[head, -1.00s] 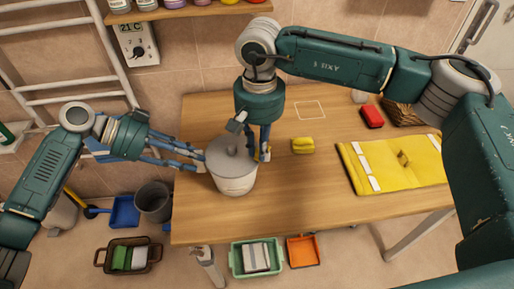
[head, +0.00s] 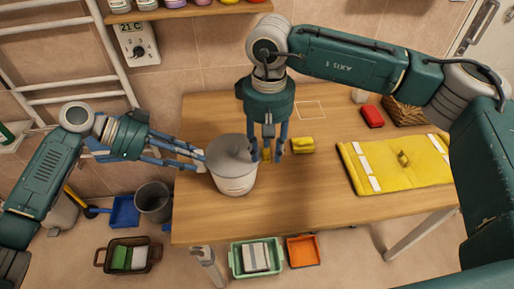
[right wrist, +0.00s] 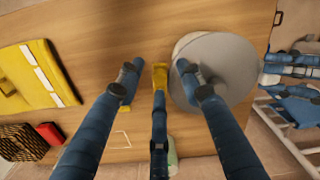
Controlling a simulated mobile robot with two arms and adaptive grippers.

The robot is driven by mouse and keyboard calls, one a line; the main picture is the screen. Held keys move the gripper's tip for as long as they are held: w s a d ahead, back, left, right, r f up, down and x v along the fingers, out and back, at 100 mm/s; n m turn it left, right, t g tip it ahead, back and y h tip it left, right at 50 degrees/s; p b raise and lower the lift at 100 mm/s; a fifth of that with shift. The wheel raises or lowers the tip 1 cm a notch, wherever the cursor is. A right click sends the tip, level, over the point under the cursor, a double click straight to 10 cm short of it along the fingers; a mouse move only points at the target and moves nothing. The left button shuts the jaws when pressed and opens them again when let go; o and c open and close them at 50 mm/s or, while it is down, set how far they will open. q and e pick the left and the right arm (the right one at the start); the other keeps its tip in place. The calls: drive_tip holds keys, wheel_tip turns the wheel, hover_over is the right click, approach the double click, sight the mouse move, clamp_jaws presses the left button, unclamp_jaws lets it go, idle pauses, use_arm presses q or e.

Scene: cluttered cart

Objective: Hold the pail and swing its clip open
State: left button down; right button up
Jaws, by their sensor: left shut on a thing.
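The pale grey pail (head: 234,181) with its grey lid (head: 230,152) stands upright near the table's left edge. My left gripper (head: 203,161) is shut on the pail's left side. My right gripper (head: 271,156) points down just right of the pail, its blue fingers spread. In the right wrist view, its fingers (right wrist: 156,72) stand apart, one overlapping the lid (right wrist: 222,70). A yellow piece, seemingly the clip (right wrist: 160,76), shows beside the lid at the middle finger's tip. The clip (head: 266,155) is partly hidden in the head view; I cannot tell how far it is swung.
A yellow block (head: 303,145) lies close to the right of my right gripper. A yellow mat (head: 385,176), a red item (head: 372,117) and a basket (head: 403,112) are farther right. The table's front middle (head: 300,195) is clear.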

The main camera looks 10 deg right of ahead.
sight(266, 152)
wheel_tip(266, 152, up, 11)
idle(0.3)
idle(0.4)
use_arm(q)
drive_tip(key=c, duration=1.2)
unclamp_jaws()
drive_tip(key=shift+f, duration=0.1)
drive_tip(key=v, duration=1.2)
